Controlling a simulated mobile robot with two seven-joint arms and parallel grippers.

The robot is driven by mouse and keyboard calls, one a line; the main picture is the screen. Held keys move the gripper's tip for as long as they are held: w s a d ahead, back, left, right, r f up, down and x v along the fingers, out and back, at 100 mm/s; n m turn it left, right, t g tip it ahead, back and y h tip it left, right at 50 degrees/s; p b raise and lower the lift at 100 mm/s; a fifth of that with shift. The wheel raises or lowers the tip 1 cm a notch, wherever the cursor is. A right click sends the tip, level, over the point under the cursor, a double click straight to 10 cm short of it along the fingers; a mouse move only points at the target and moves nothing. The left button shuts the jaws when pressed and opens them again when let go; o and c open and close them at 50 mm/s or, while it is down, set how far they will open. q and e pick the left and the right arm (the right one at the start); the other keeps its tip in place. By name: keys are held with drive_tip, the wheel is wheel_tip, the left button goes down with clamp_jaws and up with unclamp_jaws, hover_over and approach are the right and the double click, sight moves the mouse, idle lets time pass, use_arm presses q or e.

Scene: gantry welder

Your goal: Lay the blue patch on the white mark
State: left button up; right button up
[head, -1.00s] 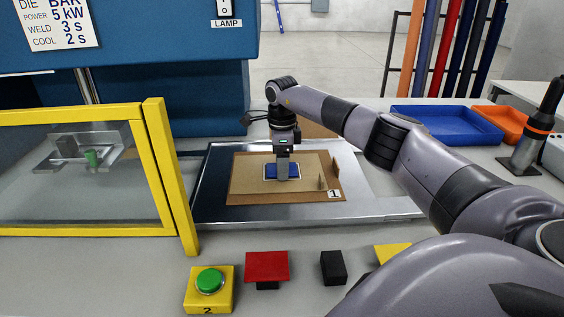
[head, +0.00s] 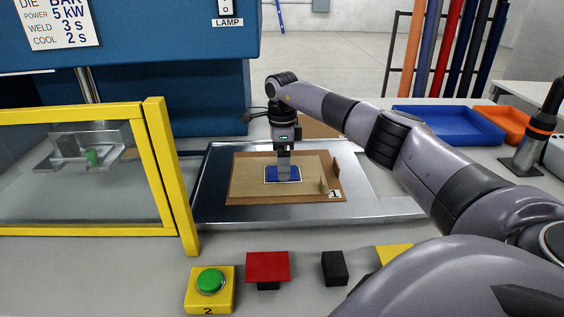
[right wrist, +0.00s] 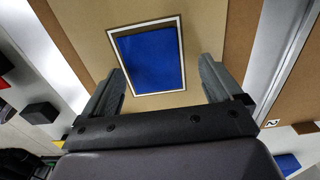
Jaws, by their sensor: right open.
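The blue patch (head: 283,174) lies flat on the tan board (head: 245,180), inside the white mark (head: 299,180). In the right wrist view the patch (right wrist: 150,57) sits within the white outline (right wrist: 182,50), with a narrow tan gap on some sides. My right gripper (head: 284,178) is over the patch in the head view, hiding part of it. In the right wrist view my right gripper (right wrist: 165,85) is open, its two fingers apart on either side of the patch's near end and not gripping it. My left gripper does not show.
The board rests on a metal tray (head: 215,190). A yellow-framed clear guard (head: 170,170) stands at the left. Blue (head: 445,125) and orange bins (head: 505,121) stand at the right.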

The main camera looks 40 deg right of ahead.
wheel_tip(320, 180, up, 11)
idle(0.8)
